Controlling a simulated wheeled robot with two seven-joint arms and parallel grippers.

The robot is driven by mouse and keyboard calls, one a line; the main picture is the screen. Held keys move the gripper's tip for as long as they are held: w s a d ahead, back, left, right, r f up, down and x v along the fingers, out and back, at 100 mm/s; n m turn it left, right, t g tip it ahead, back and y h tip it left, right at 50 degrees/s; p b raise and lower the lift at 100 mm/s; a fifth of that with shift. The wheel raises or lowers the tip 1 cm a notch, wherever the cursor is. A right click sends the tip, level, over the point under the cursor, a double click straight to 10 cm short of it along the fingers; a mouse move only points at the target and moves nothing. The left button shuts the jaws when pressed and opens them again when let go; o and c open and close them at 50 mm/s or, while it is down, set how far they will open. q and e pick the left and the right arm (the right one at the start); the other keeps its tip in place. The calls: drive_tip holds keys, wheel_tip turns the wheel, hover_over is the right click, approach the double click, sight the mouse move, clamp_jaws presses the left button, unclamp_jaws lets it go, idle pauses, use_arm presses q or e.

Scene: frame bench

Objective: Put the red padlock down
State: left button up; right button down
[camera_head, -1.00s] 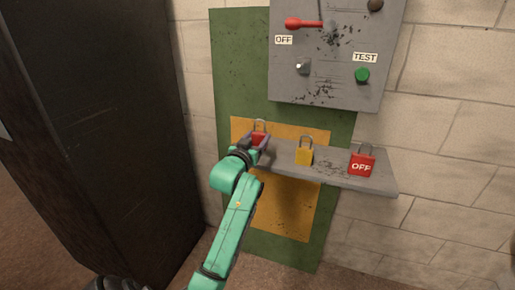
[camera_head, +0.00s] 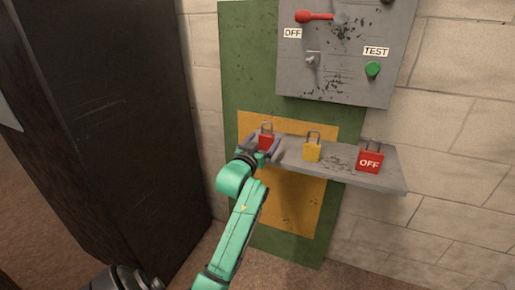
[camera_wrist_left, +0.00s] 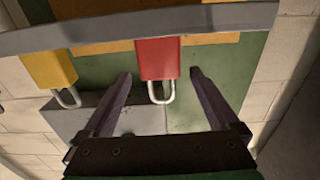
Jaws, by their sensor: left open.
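The red padlock (camera_head: 266,142) stands upright with its shackle up at the left end of the grey shelf (camera_head: 385,181). My left gripper (camera_head: 263,147) is open at this padlock, with a finger on either side. In the left wrist view, which looks upside down, the red padlock (camera_wrist_left: 158,58) shows between the two fingertips of the left gripper (camera_wrist_left: 160,74), with a gap on both sides. Its base meets the shelf edge (camera_wrist_left: 110,32) in that view. My right gripper is not in view.
A yellow padlock (camera_head: 312,146) and a red OFF-marked padlock (camera_head: 370,157) stand farther right on the shelf. A grey switch panel (camera_head: 340,75) with a red lever (camera_head: 314,16) and green button (camera_head: 373,69) hangs above. A dark cabinet (camera_head: 110,130) stands at left.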

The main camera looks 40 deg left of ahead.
use_arm(q)
drive_tip(key=v, duration=1.1)
drive_tip(key=shift+s, duration=0.1)
